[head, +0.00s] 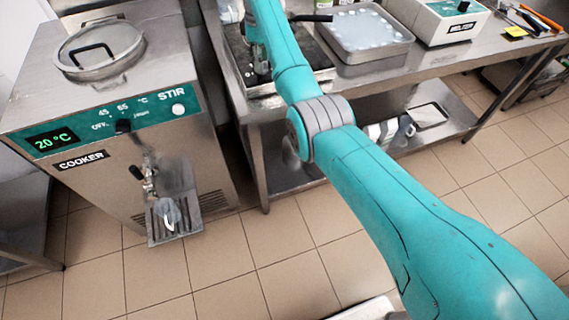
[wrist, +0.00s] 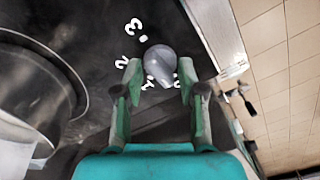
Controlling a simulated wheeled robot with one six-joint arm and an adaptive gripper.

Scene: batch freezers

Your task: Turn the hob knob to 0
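The hob knob (wrist: 159,62) is a round grey knob on the dark hob panel in the wrist view. White numbers are printed around it: 3 and 2 show at its upper left, and marks below it are partly covered. I cannot tell for sure which mark the knob points at. My gripper (wrist: 160,74) is open, with one green finger at each side of the knob. A gap shows between the fingers and the knob. In the head view the knob cannot be made out and my gripper's fingers cannot be seen clearly near the hob (head: 316,60).
A round metal pot (wrist: 68,96) stands close to the left of my gripper in the wrist view. In the head view, a cooker (head: 110,190) stands left of the steel table, and a metal tray (head: 365,56) and a white-topped device (head: 425,27) stand on it.

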